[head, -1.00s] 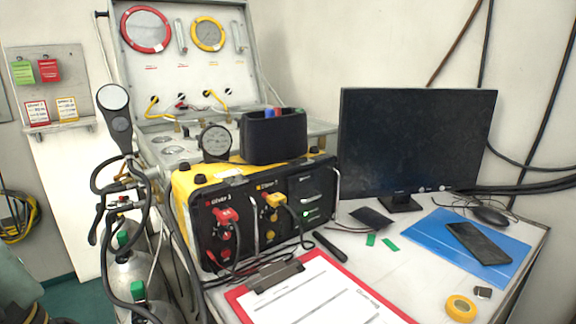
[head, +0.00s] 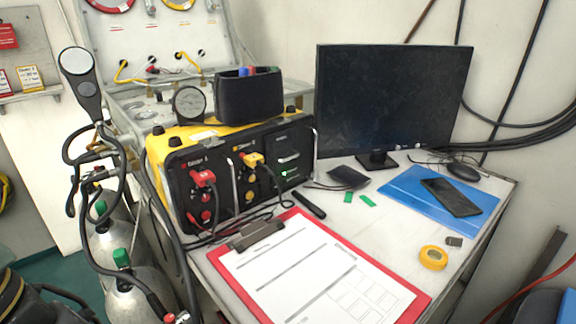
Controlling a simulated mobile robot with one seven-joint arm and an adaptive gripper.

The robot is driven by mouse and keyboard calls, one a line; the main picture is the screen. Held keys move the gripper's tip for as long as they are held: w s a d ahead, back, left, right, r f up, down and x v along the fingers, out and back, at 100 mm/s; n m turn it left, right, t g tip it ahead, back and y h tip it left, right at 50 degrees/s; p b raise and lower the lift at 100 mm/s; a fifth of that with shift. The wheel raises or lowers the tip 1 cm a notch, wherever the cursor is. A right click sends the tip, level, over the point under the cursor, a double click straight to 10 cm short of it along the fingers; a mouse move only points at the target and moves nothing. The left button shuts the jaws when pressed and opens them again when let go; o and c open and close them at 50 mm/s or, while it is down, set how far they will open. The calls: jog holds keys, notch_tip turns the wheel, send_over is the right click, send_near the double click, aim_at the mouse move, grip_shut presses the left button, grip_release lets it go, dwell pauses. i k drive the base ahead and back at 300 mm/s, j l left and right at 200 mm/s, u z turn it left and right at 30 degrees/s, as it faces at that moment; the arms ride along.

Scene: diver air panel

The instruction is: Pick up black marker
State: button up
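A short black rod-shaped object (head: 309,204), which looks like the black marker, lies on the white table. It rests between the yellow and black diver panel box (head: 230,180) and the red clipboard (head: 325,270). It lies apart from the clipboard's top edge and nothing covers it. A black holder (head: 250,97) on top of the box has blue, red and dark tips showing; what else it holds is hidden. My gripper is not in view.
A monitor (head: 385,95) stands at the back of the table (head: 392,228). A phone (head: 451,197) lies on a blue folder (head: 405,190). A yellow tape roll (head: 433,257) sits near the right edge. Green chips (head: 368,201) and cables lie near the marker. Gas cylinders (head: 138,295) stand at left.

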aim_at(319, 212)
jog(key=u, duration=1.15)
jog(key=k+l+u, duration=0.1)
jog(key=l, duration=0.2)
jog(key=k+l+u, duration=0.15)
jog(key=l, duration=0.2)
jog(key=l+u, duration=0.1)
jog(key=l, duration=0.2)
jog(key=k+l, duration=0.15)
jog(key=l, duration=0.15)
jog(key=k+l, duration=0.15)
jog(key=l, duration=0.2)
jog(key=k+l, duration=0.15)
jog(key=l, duration=0.15)
jog(key=i+l, duration=0.35)
jog(key=i, duration=0.1)
